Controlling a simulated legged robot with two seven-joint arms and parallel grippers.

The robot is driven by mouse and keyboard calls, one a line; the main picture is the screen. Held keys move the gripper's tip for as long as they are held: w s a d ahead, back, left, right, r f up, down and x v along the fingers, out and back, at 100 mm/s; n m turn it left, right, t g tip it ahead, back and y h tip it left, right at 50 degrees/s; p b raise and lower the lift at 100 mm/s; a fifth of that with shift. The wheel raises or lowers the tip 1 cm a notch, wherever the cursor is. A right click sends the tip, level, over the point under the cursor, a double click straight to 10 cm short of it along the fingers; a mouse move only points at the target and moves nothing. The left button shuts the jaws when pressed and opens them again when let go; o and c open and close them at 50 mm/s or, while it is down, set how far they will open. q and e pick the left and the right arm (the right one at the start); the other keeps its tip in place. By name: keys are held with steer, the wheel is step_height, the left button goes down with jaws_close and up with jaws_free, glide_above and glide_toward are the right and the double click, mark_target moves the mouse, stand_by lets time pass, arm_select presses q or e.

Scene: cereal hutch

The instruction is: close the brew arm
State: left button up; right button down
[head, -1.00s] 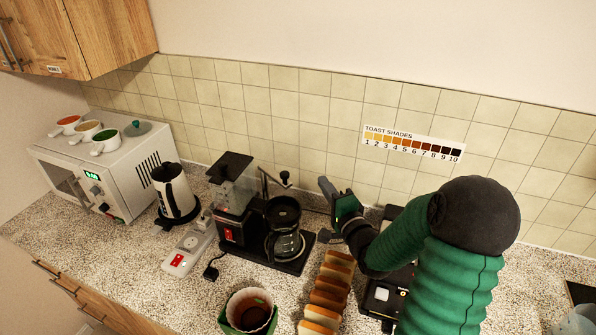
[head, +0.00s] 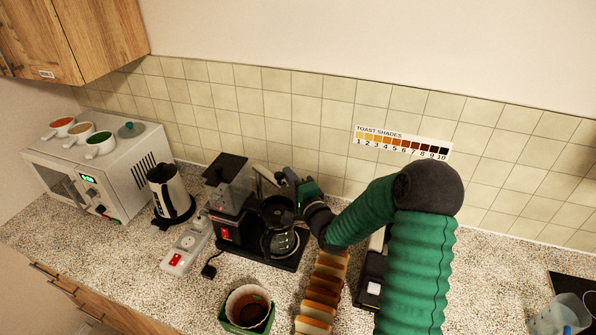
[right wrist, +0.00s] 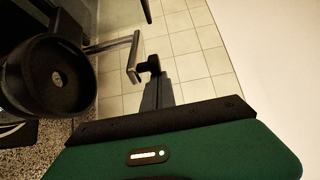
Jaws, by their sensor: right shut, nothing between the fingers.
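The coffee maker (head: 228,236) stands on the counter with a clear hopper (head: 228,185) at its left and a glass carafe (head: 281,242) under a round black basket (head: 277,209). The basket also shows in the right wrist view (right wrist: 52,78). The brew arm (head: 262,174) is a thin grey bent bar behind the basket. In the right wrist view the brew arm (right wrist: 118,46) reaches toward my fingers. My right gripper (head: 284,179) is shut and empty. In the right wrist view its fingertips (right wrist: 152,80) are at a black knob; I cannot tell whether they touch. My left gripper is out of view.
A kettle (head: 171,194) and a power strip (head: 186,250) stand left of the coffee maker. A paper filter (head: 248,307) in a green holder and a row of bread slices (head: 322,294) lie in front. The tiled wall (head: 300,110) is close behind.

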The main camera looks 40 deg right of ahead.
steer(key=shift+a, duration=0.2)
steer(key=shift+a+f, duration=0.1)
steer(key=shift+a, duration=0.8)
